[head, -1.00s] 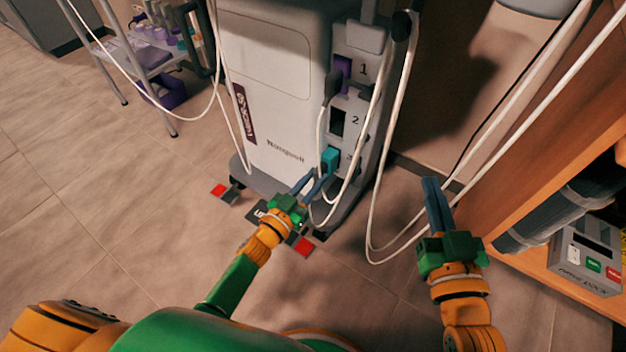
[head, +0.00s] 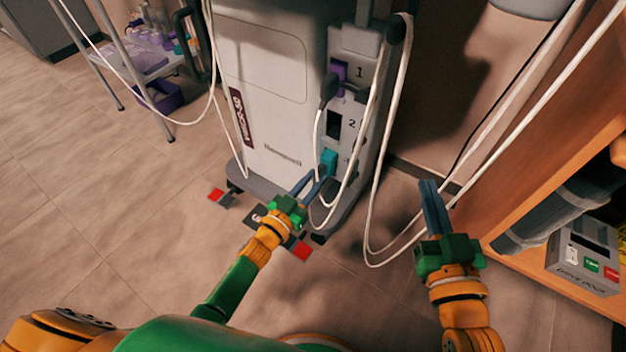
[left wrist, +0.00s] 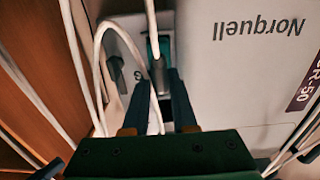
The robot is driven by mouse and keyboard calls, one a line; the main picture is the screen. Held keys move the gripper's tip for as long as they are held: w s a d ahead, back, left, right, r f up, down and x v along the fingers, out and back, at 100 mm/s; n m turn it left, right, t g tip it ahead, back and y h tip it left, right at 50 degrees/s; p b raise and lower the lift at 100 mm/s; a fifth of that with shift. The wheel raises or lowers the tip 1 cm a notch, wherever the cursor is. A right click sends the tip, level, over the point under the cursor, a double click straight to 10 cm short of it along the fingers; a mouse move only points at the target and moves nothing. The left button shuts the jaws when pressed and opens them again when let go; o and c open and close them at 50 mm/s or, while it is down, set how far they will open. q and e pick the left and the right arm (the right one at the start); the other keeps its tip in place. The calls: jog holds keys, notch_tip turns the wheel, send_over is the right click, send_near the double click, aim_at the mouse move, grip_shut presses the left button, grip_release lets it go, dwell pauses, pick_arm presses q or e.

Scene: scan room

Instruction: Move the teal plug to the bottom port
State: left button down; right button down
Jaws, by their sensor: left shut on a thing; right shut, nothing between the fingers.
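The teal plug (head: 328,160) is at the lowest port, beside the number 3, on the white machine's (head: 270,115) port panel. I cannot tell how deep it sits. My left gripper (head: 322,176) is shut on the plug from below and in front. In the left wrist view the teal plug (left wrist: 160,46) shows just beyond my left fingertips (left wrist: 161,76), with its dark body between them. The middle port (head: 334,124), marked 2, is a dark empty opening. My right gripper (head: 429,184) is shut and empty, right of the machine above the floor.
A purple plug (head: 339,74) is in the top port, marked 1. White cables (head: 376,190) hang in loops near the panel and between my grippers. A wooden shelf (head: 520,190) with a grey dock box (head: 582,262) stands at right. A trolley (head: 140,60) stands at back left.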

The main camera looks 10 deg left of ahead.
pick_arm(q)
jog(key=shift+b+x, duration=0.35)
jog(key=shift+x, duration=0.9)
dwell(1.8)
jog(key=shift+f, duration=0.15)
dwell(0.6)
jog(key=c, duration=0.6)
grip_release()
jog(key=shift+c, duration=0.2)
jog(key=shift+o, duration=0.4)
jog(key=shift+s, duration=0.3)
jog(key=shift+s+a+p, duration=0.3)
jog(key=shift+s+p, duration=0.2)
jog(key=shift+s, duration=0.2)
jog(key=shift+s+a, duration=0.15)
jog(key=shift+s, duration=0.3)
